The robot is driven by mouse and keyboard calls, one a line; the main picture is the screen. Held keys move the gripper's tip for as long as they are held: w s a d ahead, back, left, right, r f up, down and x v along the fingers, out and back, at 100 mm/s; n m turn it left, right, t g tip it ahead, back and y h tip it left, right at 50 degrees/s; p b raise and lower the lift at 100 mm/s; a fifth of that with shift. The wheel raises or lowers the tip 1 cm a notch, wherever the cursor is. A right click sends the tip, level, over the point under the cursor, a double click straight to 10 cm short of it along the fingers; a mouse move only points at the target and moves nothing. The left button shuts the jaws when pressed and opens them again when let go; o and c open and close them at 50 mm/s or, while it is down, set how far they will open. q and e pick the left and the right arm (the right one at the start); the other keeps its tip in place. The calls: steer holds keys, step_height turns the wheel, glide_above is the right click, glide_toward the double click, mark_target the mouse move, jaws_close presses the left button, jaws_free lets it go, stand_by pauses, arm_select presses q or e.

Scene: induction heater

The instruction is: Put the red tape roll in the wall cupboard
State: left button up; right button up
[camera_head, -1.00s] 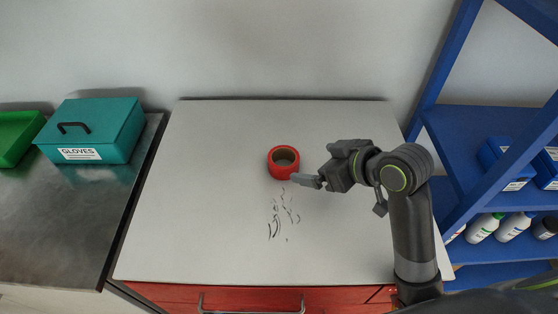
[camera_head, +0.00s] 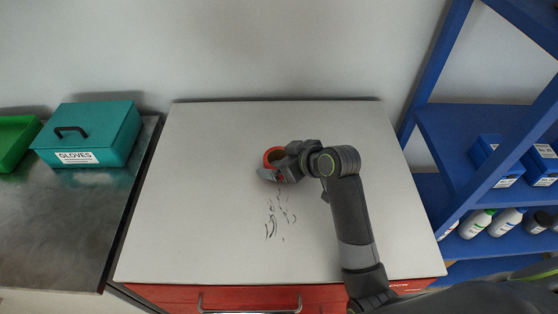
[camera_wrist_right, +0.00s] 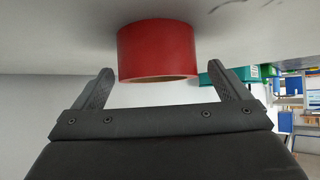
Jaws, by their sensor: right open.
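The red tape roll (camera_head: 267,154) lies flat on the white top of the workbench (camera_head: 200,210), partly hidden by my right gripper (camera_head: 270,169) in the head view. In the right wrist view the roll (camera_wrist_right: 157,48) shows at the top centre, between the two spread fingers of my right gripper (camera_wrist_right: 159,68). The fingers are open, one on each side of the roll, and I cannot tell whether either touches it. My left gripper is not in view. I see no wall cupboard in the head view.
A teal box marked GLOVES (camera_head: 105,130) and a green bin (camera_head: 15,145) stand on the steel table (camera_head: 70,225) at the left. A blue shelf rack (camera_head: 440,125) with bottles and blue boxes stands at the right. Dark marks lie on the benchtop in front of the roll.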

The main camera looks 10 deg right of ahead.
mark_target(280, 158)
steer(key=shift+x, duration=1.55)
steer(key=shift+d, duration=0.1)
steer(key=shift+c, duration=0.4)
steer(key=c, duration=1)
steer(key=shift+r, duration=0.15)
steer(key=shift+c, duration=0.2)
